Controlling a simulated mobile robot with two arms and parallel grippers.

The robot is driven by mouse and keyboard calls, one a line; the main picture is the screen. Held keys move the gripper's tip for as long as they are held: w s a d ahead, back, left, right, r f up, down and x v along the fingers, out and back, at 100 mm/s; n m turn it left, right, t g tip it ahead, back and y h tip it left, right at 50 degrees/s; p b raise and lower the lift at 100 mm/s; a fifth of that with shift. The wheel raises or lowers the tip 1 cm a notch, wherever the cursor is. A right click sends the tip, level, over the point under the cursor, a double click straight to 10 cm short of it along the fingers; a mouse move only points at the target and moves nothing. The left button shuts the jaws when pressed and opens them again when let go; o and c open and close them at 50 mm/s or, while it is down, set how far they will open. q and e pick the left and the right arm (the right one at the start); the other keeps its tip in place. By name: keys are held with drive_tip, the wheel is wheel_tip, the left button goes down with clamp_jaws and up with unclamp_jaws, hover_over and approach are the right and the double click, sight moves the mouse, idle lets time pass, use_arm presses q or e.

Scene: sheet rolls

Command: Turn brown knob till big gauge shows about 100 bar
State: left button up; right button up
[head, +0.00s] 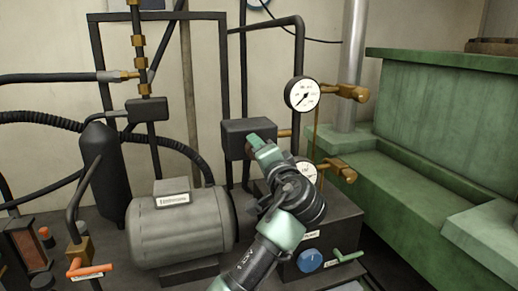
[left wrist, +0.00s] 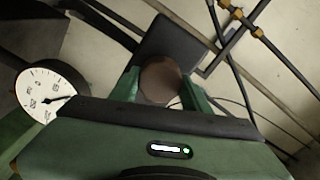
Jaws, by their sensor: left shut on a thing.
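The brown knob (left wrist: 160,82) sits between the two fingers of my left gripper (left wrist: 162,90) in the left wrist view, and the gripper is shut on it. In the head view my left gripper (head: 262,146) is at the front of a dark box (head: 238,136) and hides the knob. The larger-looking white gauge (head: 302,94) is right of and above the gripper. Its needle seems to point to the lower left, and its numbers are too small to read. A white gauge (left wrist: 48,92) also shows at the left of the wrist view. My right gripper is not in view.
A second gauge (head: 307,172) is partly hidden behind my arm. A blue knob (head: 310,260) and a green lever (head: 346,257) are below. A grey motor (head: 180,222) stands left and a green machine (head: 440,130) right. Black pipes (head: 226,70) run above and left.

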use_arm(q)
drive_tip(key=shift+a+r, duration=0.1)
drive_tip(key=shift+r, duration=0.1)
drive_tip(key=o, duration=1.3)
drive_tip(key=shift+o, duration=0.4)
drive_tip(key=shift+w+f, duration=0.15)
